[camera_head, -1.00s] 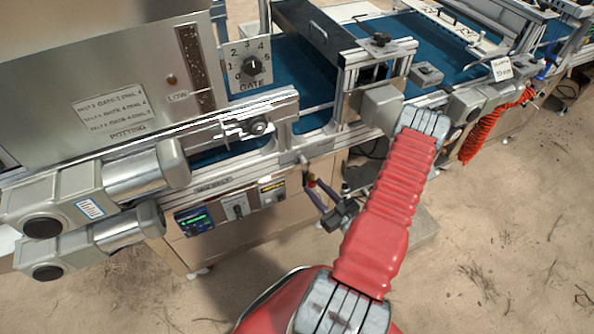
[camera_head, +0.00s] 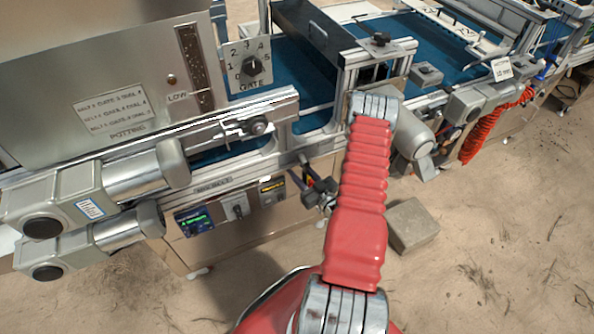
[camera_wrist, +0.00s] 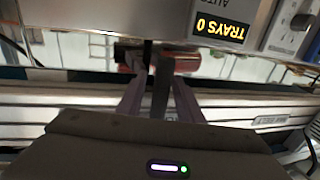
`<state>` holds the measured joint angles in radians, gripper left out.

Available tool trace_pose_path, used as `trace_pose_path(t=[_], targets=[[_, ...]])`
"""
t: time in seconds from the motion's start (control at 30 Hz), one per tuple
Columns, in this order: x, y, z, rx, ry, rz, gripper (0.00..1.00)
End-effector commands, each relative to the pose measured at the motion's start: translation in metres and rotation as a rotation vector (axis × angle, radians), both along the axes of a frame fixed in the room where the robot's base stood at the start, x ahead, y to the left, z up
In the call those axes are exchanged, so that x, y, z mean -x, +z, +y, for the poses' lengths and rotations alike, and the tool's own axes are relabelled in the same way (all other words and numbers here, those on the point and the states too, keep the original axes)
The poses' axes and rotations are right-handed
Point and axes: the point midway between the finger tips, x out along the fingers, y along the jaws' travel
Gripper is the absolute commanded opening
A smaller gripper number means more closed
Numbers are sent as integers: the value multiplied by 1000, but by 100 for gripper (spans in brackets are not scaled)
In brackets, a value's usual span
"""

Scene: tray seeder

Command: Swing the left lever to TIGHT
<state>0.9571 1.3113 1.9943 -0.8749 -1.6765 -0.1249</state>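My gripper (camera_head: 306,178) is beside the front rail, just right of the small control panel. Its two purple fingers also show in the wrist view (camera_wrist: 156,85); they stand apart, with a dark upright bar between them that I cannot identify. A reddish cylinder (camera_wrist: 180,62) lies just beyond the fingertips in the wrist view. It may be part of a lever. No gripped thing is clear. In the head view a short metal piece (camera_head: 303,158) sticks out of the rail by the fingers. I cannot tell if it is the left lever. No TIGHT mark is readable.
A yellow TRAYS 0 display (camera_wrist: 221,27) shows upside down in the wrist view. Motors (camera_head: 110,180) jut out at left. A grey block (camera_head: 411,225) lies on the sandy ground. A red coiled hose (camera_head: 482,135) hangs at right.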

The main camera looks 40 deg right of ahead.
Motion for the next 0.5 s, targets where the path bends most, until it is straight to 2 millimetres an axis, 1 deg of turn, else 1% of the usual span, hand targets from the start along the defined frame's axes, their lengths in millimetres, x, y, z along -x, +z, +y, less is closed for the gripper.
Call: trace_pose_path(t=[0.3, 0.5], targets=[[-2, 0, 0, 0, -1, 0, 33], [-2, 0, 0, 0, -1, 0, 19]])
